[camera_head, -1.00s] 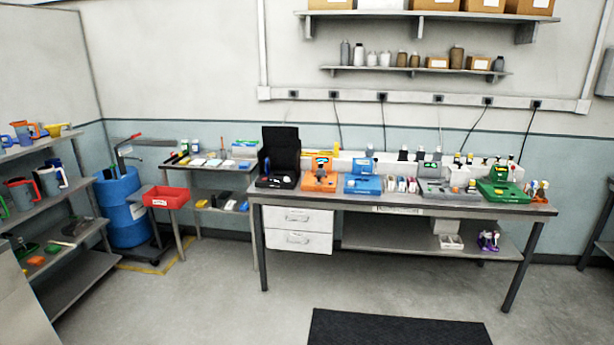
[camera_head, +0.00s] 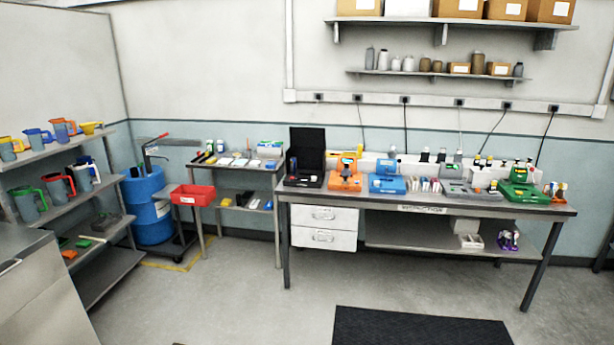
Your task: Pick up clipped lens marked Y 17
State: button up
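No lens marked Y 17 can be made out; any small lens or lettering is too small to read from here. The inspection bench (camera_head: 425,206) stands across the room at the right. On it are an open black case (camera_head: 307,154), an orange device (camera_head: 345,172), a blue device (camera_head: 386,181), a grey device (camera_head: 470,192) and a green device (camera_head: 522,189). Small white and coloured items stand between and behind them. My gripper is not in view.
A small side table (camera_head: 236,163) with a red bin (camera_head: 193,195) stands left of the bench. A blue drum (camera_head: 150,205) and shelves of jugs (camera_head: 70,200) are further left. A dark mat (camera_head: 420,327) lies on clear floor before the bench.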

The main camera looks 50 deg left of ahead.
aim_at(347, 171)
jog(key=k+u, duration=0.15)
jog(key=u, duration=1.35)
jog(key=i, duration=1.35)
jog(key=i+u, duration=0.1)
jog(key=i, duration=2.55)
jog(key=i+l+u, duration=0.1)
jog(key=i+u, duration=0.15)
jog(key=i, duration=0.2)
jog(key=i+l+u, duration=0.15)
jog(key=i+u, duration=0.15)
jog(key=i+l+u, duration=0.25)
jog(key=i, duration=0.3)
